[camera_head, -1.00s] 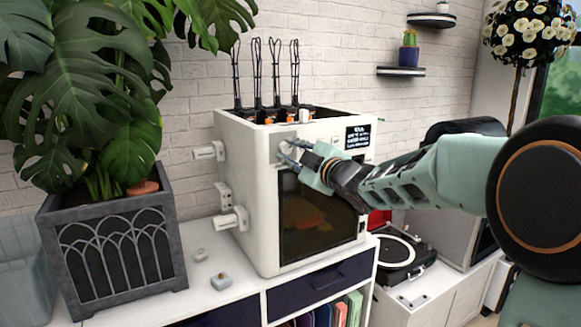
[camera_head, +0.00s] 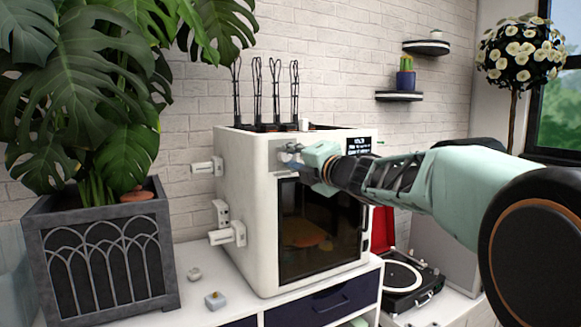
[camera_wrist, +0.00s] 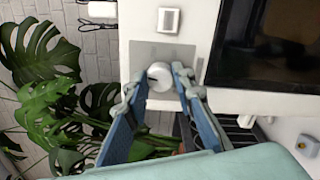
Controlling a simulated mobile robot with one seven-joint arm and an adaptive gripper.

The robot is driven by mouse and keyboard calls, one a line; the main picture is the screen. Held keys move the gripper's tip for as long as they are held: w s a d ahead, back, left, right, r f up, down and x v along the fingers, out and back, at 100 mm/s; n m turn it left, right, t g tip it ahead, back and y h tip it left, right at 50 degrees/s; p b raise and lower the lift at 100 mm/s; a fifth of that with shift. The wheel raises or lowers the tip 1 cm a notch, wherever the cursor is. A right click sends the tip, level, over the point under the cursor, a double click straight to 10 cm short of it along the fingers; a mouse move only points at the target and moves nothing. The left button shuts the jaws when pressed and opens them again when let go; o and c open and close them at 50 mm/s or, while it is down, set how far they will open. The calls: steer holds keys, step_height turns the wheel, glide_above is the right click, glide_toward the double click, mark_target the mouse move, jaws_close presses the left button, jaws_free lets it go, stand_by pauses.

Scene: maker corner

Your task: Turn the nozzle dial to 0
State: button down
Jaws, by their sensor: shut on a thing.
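The nozzle dial (camera_wrist: 160,71) is a round white knob with a dark mark on its face, on a grey plate (camera_wrist: 197,66) of the white printer (camera_head: 245,215). My gripper (camera_wrist: 159,84) has one blue-grey finger on each side of the dial and is shut on it. In the head view my gripper (camera_head: 290,155) is at the upper front of the printer, left of its small black display (camera_head: 360,146). There the fingers mostly hide the dial. I cannot read any number at the dial.
The printer's dark glass door (camera_head: 318,230) is below my gripper. A large potted plant (camera_head: 105,255) stands left, a turntable (camera_head: 405,277) right. Small parts (camera_head: 214,300) lie on the cabinet.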

steer(key=shift+n+b, duration=0.55)
steer(key=shift+n, duration=0.45)
steer(key=c, duration=1.6)
jaws_free()
steer(key=shift+v, duration=3.75)
